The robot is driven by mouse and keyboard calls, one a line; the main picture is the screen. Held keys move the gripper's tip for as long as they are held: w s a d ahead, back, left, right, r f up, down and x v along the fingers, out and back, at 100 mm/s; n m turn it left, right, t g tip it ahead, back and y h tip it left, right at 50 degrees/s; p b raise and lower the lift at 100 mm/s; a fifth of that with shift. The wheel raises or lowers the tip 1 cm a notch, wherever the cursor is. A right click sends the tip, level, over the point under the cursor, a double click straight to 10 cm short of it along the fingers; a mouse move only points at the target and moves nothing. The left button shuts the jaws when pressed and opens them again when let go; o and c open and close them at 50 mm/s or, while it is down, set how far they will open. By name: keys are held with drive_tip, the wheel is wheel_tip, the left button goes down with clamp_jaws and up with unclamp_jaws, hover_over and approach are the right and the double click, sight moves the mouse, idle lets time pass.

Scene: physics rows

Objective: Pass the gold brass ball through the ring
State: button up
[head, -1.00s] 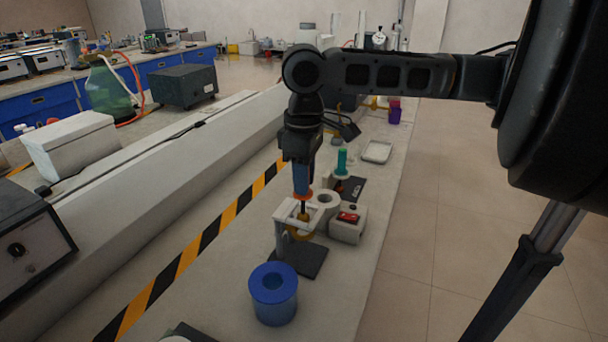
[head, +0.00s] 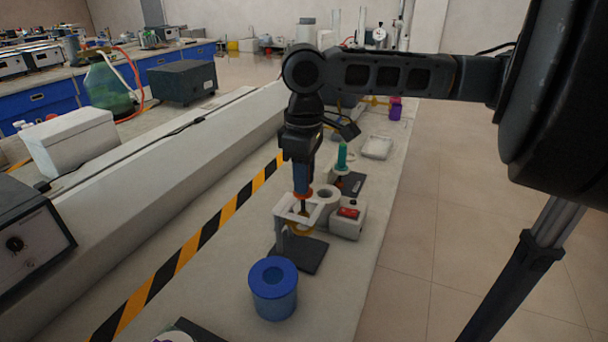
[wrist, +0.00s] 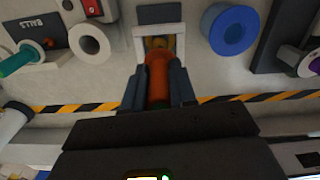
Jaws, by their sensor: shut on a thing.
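My gripper (head: 302,180) points down over a stand and is shut on an orange handle (wrist: 158,75), its jaws on either side of it. A dark rod (head: 303,208) runs down from the handle into a white square frame (head: 284,211) on the stand. The frame also shows in the wrist view (wrist: 139,45). A gold ring-like shape (head: 300,229) shows just under the frame, and gold shows inside the frame in the wrist view. I cannot clearly tell ball from ring, or whether the ball is within the ring. The stand has a dark base plate (head: 308,258).
A blue hollow cylinder (head: 273,303) stands in front of the stand. A white hollow cylinder (head: 326,193) and a grey box with a red switch (head: 347,222) stand close on the right. A green-topped item (head: 342,157) and white tray (head: 377,147) are farther back.

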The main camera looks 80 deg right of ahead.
drive_tip(key=shift+f+b, duration=1.2)
drive_tip(key=shift+f, duration=0.95)
idle(3.0)
drive_tip(key=shift+r+p, duration=1)
drive_tip(key=shift+r, duration=0.15)
idle(1.7)
